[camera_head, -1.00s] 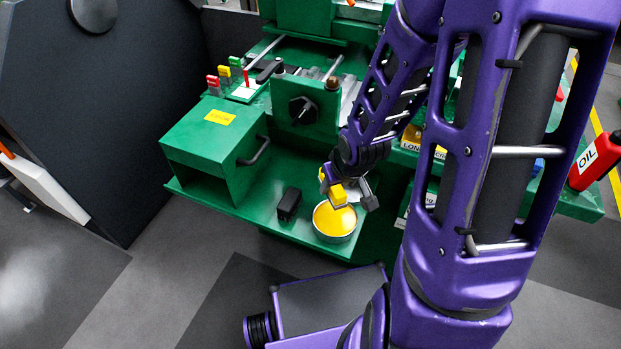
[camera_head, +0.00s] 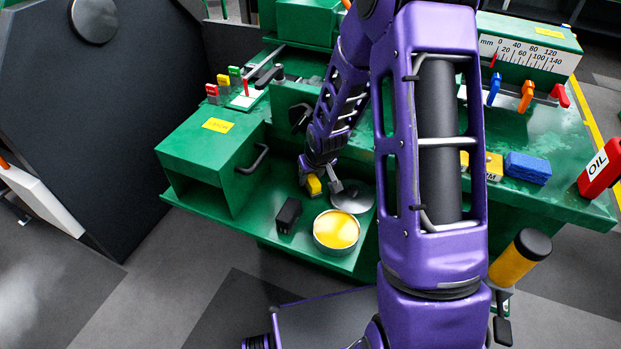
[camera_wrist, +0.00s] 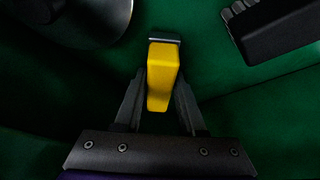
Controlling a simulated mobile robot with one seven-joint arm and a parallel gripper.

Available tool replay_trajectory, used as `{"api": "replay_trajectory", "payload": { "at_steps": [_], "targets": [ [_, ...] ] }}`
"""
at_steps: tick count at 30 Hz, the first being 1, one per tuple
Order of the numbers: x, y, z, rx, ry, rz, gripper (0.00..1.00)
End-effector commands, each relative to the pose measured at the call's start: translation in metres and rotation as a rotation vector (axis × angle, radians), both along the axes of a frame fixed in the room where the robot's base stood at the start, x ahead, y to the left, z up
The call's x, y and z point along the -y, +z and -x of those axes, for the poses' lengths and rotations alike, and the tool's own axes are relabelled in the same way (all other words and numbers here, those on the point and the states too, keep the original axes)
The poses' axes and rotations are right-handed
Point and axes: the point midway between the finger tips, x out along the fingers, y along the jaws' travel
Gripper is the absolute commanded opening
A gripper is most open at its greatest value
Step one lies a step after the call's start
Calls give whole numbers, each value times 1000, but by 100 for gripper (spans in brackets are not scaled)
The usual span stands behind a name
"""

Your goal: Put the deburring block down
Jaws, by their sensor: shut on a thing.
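The deburring block (camera_head: 314,186) is a yellow block with a grey end. It sits between the two fingers of my gripper (camera_head: 318,185), just above or on the green shelf (camera_head: 228,212); I cannot tell whether it touches. In the wrist view the yellow block (camera_wrist: 163,75) shows clearly between both dark fingers of my gripper (camera_wrist: 159,85), its grey end pointing away, with green surface around it. My gripper is shut on it. Part of the block is hidden by the fingers in the head view.
An open round tin (camera_head: 336,231) with yellow contents stands in front of my gripper. A grey round lid (camera_head: 352,198) lies just to the right. A black block (camera_head: 289,214) is at the front left. A green box with a handle (camera_head: 213,150) stands left.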

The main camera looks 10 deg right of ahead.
Motion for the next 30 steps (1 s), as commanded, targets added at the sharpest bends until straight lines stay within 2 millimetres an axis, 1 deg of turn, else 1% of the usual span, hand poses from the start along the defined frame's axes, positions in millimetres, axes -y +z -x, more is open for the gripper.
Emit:
{"api": "replay_trajectory", "payload": {
  "at_steps": [8,11,12,14,15,17,26,29,30],
  "targets": [
    [0,-1,-1,1,0,0,0],
    [0,-5,-1,1,0,0,0],
    [0,-5,-1,0,0,0,41],
    [0,-4,-1,0,0,0,52],
    [0,-4,-1,0,0,0,59],
    [0,-4,-1,0,0,0,69],
    [0,-2,-1,1,0,0,69],
    [0,4,-1,1,-1,0,69],
    [1,9,1,2,-1,0,69]
  ]
}}
